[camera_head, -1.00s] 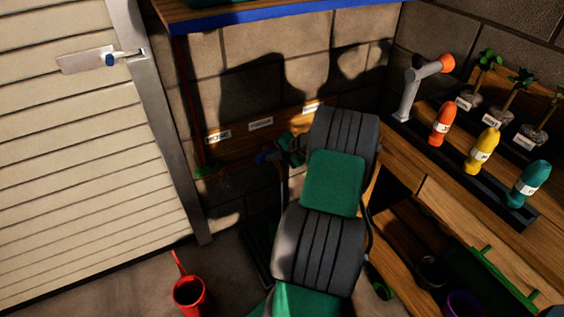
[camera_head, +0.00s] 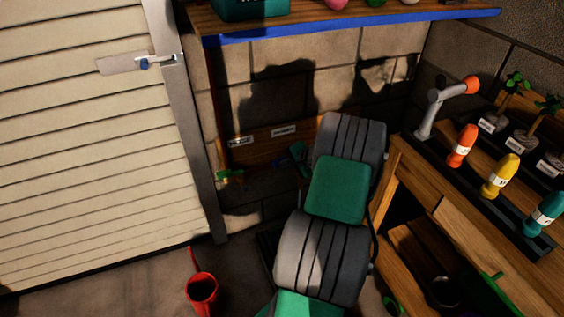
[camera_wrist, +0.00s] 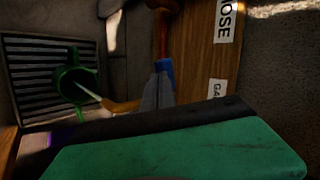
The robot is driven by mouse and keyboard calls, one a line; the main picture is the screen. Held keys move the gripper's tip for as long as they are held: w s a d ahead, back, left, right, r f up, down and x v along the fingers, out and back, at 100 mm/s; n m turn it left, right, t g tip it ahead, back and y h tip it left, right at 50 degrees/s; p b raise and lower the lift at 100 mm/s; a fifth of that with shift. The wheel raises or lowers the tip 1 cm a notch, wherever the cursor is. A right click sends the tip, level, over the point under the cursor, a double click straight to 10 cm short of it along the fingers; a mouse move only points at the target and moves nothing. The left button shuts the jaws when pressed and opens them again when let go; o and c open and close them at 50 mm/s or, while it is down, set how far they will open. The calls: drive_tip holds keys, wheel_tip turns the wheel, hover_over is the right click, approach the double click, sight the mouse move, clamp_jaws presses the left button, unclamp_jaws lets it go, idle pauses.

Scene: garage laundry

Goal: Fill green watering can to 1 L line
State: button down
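The green watering can (camera_wrist: 75,85) stands on a dark slatted grate in the wrist view; my arm seems to hide it in the head view. A brass spout (camera_wrist: 122,105) points toward its opening. A thin pale streak, apparently water, runs from the spout into the can. The water level and the 1 L line cannot be made out. A blue part (camera_wrist: 163,70) sits on the pipe by the spout. My gripper (camera_wrist: 158,94) shows as grey finger parts against it; whether they grip it is unclear. In the head view my gripper (camera_head: 299,158) is small and dark near the wall board.
A red can (camera_head: 202,289) stands on the floor at the lower left. A green valve handle (camera_head: 230,176) is on the left pipe. A blue-edged shelf (camera_head: 350,27) hangs above. A wooden bench (camera_head: 440,210) with bottles and plants fills the right.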

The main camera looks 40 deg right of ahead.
drive_tip(key=shift+w+a+p, duration=0.35)
drive_tip(key=shift+w+p, duration=0.05)
drive_tip(key=shift+w, duration=0.4)
